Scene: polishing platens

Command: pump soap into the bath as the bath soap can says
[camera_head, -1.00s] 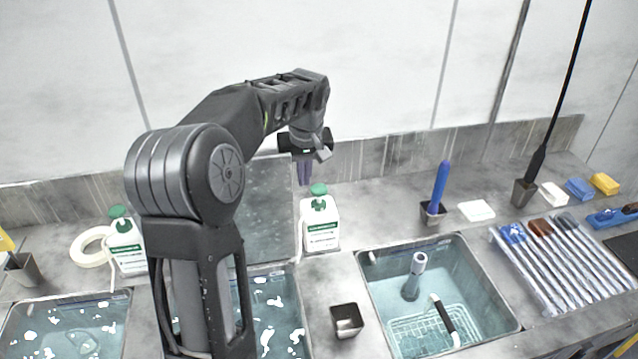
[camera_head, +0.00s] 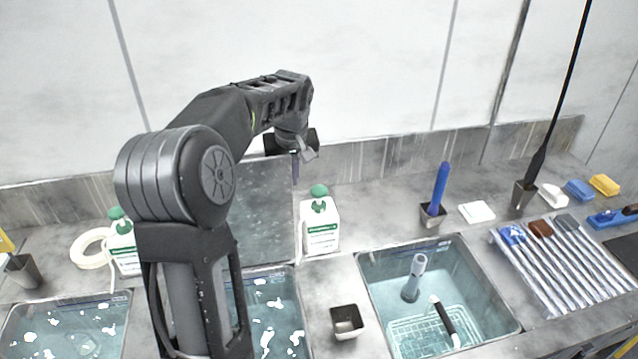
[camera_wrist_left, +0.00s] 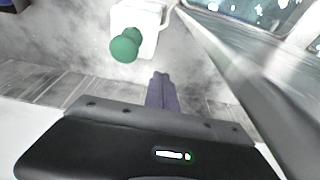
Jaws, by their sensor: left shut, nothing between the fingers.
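A white soap can (camera_head: 320,232) with a green pump head and a green label stands on the bench behind the middle bath's right corner. Its label text is too small to read. A second such can (camera_head: 124,248) stands at the left, partly behind my arm. My left gripper (camera_head: 296,166) is shut and empty, behind and left of the nearer can's pump. In the left wrist view the shut fingertips (camera_wrist_left: 161,76) sit apart from the green pump head (camera_wrist_left: 125,47). The middle bath (camera_head: 298,275) holds water with white patches and is partly hidden by my arm. My right gripper is out of view.
A grey upright panel (camera_head: 266,215) stands behind the middle bath, close to my gripper. The left bath (camera_head: 126,300) has white patches; the right bath (camera_head: 372,275) holds a basket and a grey-blue cylinder. A small metal cup (camera_head: 347,321) stands between baths. Brushes (camera_head: 560,265) lie right.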

